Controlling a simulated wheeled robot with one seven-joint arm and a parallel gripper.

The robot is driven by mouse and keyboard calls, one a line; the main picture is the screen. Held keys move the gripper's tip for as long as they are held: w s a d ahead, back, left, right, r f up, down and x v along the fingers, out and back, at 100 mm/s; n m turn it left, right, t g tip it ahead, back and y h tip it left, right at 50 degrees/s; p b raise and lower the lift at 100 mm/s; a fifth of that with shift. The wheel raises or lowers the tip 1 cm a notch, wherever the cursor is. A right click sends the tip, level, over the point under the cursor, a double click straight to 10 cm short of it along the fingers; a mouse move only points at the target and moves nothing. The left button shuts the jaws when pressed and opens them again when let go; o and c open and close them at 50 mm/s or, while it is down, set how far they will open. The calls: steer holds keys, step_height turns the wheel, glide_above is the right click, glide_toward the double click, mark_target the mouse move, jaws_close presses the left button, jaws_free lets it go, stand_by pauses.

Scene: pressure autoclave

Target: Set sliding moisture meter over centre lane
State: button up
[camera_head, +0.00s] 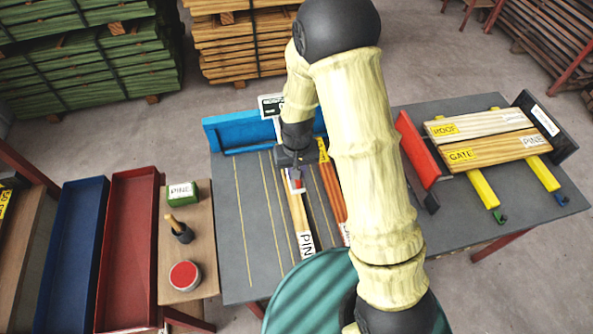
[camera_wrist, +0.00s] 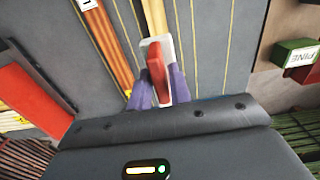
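A small red-and-white block, which looks like the moisture meter (camera_wrist: 157,62), sits over the far end of a pale board (camera_head: 299,222) labelled PINE on the grey lined table. My gripper (camera_wrist: 159,88) reaches down at it, with purple fingers close against both sides of its red upper part and no clear gap. In the head view my gripper (camera_head: 290,160) and arm partly hide the meter, and only a little red shows. Yellow lines mark lanes on the table (camera_head: 238,265). I cannot tell which lane counts as the centre one.
Reddish-orange strips (camera_head: 331,190) lie right of the board. A blue fence (camera_head: 232,135) runs along the table's back edge. A second table at right holds two labelled boards (camera_head: 495,152) and a red panel (camera_head: 417,150). Blue (camera_head: 48,325) and red trays stand at left. The left lanes are bare.

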steer(key=shift+o, duration=1.2)
step_height(320, 180, up, 17)
steer(key=b, duration=0.3)
steer(key=shift+r, duration=0.2)
steer(key=s+d+f+m+t, duration=0.1)
steer(key=s+d+f, duration=0.3)
steer(key=s+d, duration=0.7)
steer(key=shift+d+f+m+t, duration=0.15)
steer(key=shift+d+m+t, duration=0.3)
steer(key=shift+t, duration=0.35)
